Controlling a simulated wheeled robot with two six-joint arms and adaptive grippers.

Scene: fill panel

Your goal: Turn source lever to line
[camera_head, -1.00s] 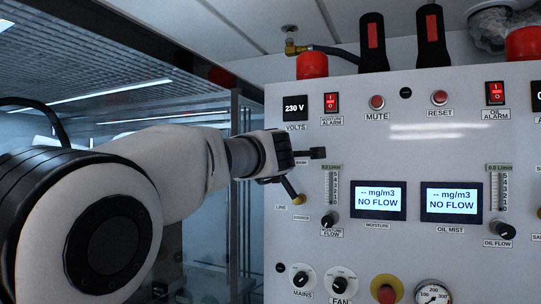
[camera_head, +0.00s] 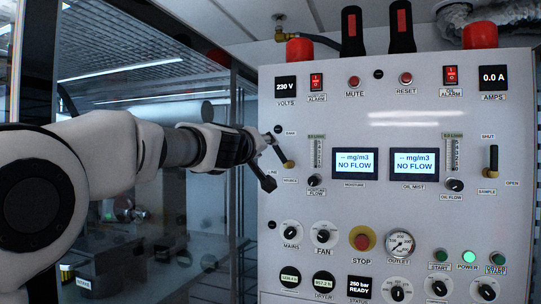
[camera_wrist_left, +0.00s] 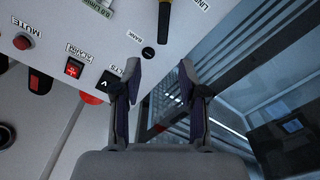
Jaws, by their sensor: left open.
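The source lever (camera_head: 281,153) is a black handle with a yellow pivot on the left side of the white panel. It points up and to the left from its pivot, with the LINE label to its left and the BANK label above. My left gripper (camera_head: 267,160) is open at the panel's left edge, beside the lever, its lower finger hanging below the handle. In the left wrist view, the open fingers (camera_wrist_left: 160,67) have nothing between them. The lever (camera_wrist_left: 164,22) shows beyond the fingertips, apart from them in the picture. My right gripper is not in view.
The panel (camera_head: 350,210) carries a moisture flow knob (camera_head: 314,180) close right of the lever, two NO FLOW displays, and a red stop button (camera_head: 362,238) lower down. A sample lever (camera_head: 493,158) stands at the right. Glass and framing lie left of the panel.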

